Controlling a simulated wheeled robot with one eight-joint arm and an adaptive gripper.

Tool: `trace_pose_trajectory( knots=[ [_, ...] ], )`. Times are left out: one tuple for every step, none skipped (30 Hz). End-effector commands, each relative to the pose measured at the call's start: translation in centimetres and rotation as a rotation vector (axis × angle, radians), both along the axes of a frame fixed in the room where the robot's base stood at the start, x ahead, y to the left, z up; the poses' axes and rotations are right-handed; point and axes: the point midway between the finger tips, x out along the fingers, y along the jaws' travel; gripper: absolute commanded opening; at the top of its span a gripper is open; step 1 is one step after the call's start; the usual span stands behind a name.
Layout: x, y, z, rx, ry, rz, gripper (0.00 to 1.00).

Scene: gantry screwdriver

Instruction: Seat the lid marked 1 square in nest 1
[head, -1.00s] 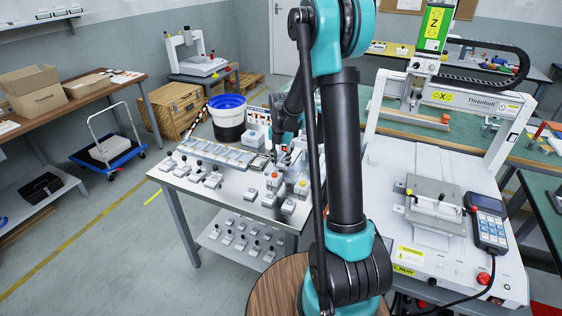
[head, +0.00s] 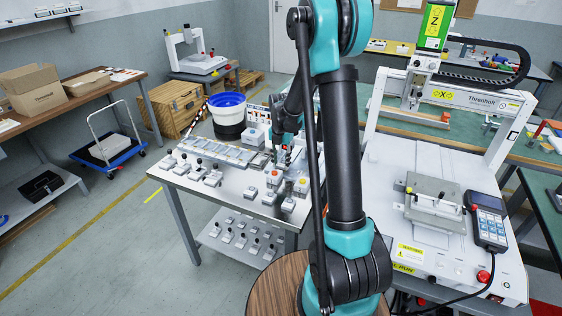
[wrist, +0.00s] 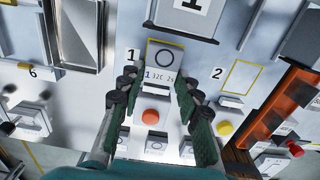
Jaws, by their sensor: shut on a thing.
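In the wrist view my gripper (wrist: 158,88) is shut on a small pale lid (wrist: 160,75) printed "1 32C 26". The lid lies between the fingertips. Just beyond them is a grey plate with a dark circle, inside the yellow outline of nest 1 (wrist: 167,42), with the numeral 1 to its left. The lid overlaps the near part of this outline in the picture. I cannot tell whether it touches the nest or hangs above it. In the head view my gripper (head: 283,157) is small, over the back right of the white table, and the lid is not clear.
An orange knob (wrist: 155,117) shows between the fingers, nearer my wrist. Nest 2's empty yellow outline (wrist: 244,76) is to the right, with a yellow knob (wrist: 225,127) below it. A raised block marked 1 (wrist: 188,15) stands beyond. Several knobbed blocks (head: 213,178) stand on the table.

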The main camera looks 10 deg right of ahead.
Motion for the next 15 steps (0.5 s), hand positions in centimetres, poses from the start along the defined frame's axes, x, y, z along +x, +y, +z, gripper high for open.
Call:
trace_pose_trajectory(
  knots=[
    [0.01, -0.01, -0.1, 0.0, 0.0, 0.0, 0.14],
    [0.01, 0.0, -0.15, 0.0, 0.0, 0.0, 0.14],
    [0.01, 0.0, -0.23, 0.0, 0.0, 0.0, 0.14],
    [0.01, 0.0, -0.28, 0.0, 0.0, 0.0, 0.14],
    [0.01, 0.0, -0.34, 0.0, 0.0, 0.0, 0.14],
    [0.01, -0.01, -0.41, 0.0, 0.0, 0.0, 0.14],
    [0.0, 0.0, -0.46, 0.0, 0.0, 0.0, 0.14],
    [0.0, 0.0, -0.52, 0.0, 0.0, 0.0, 0.14],
    [-0.01, 0.0, -0.48, 0.0, 0.0, 0.0, 0.38],
    [-0.01, 0.0, -0.48, 0.0, 0.0, 0.0, 0.42],
    [-0.01, 0.0, -0.48, 0.0, 0.0, 0.0, 0.46],
    [-0.01, 0.0, -0.48, 0.0, 0.0, 0.0, 0.51],
    [-0.01, 0.0, -0.47, 0.0, 0.0, 0.0, 0.55],
    [-0.01, 0.0, -0.47, 0.0, 0.0, 0.0, 0.58],
    [-0.01, 0.0, -0.47, 0.0, 0.0, 0.0, 0.58]
  ],
)
